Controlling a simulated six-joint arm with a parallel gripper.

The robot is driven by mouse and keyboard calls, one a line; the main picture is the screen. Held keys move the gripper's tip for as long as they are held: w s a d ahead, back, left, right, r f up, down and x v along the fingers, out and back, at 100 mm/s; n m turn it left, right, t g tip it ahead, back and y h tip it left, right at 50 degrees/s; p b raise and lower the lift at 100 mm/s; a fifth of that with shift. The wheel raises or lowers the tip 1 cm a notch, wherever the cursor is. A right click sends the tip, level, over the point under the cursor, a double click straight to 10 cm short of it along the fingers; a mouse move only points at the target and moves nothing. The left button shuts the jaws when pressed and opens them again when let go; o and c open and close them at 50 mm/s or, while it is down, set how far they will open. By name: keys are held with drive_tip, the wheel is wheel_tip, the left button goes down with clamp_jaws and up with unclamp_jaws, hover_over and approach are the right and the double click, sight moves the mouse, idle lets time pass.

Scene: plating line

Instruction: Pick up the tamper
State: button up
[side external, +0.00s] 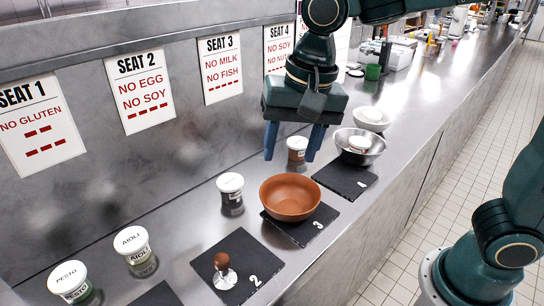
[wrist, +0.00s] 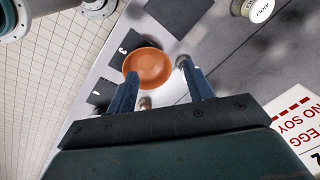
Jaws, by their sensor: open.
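The tamper (side external: 224,271) has a brown knob and a metal base. It stands upright on the dark slate marked 2 (side external: 262,250) in the side view. I cannot make it out in the wrist view. My gripper (side external: 291,152) is open and empty, high above the counter, beyond the brown bowl and well up and to the right of the tamper. In the wrist view its two blue fingers (wrist: 160,76) are spread apart, with the bowl showing beyond and between them.
The brown bowl (side external: 290,197) sits on the slate marked 3. A white-lidded jar (side external: 231,196) stands beside it near the wall. The AIOLI jar (side external: 136,252) and PESTO jar (side external: 72,284) stand left of the tamper.

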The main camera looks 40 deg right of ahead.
sight(223, 269)
drive_tip(key=w+a+f+m+g+h, duration=0.15)
drive_tip(key=a+f+m, duration=0.4)
drive_tip(key=a, duration=0.85)
drive_tip(key=shift+n+y, duration=0.25)
drive_tip(key=shift+n, duration=0.5)
drive_tip(key=shift+w+f, duration=0.2)
drive_tip(key=shift+f, duration=2.25)
drive_tip(key=shift+w+f, duration=0.15)
drive_tip(key=shift+f, duration=2.25)
drive_tip(key=shift+f, duration=0.15)
drive_tip(key=shift+w+a+f, duration=0.1)
drive_tip(key=shift+f, duration=2.35)
drive_tip(key=shift+c, duration=0.4)
drive_tip(key=c, duration=1)
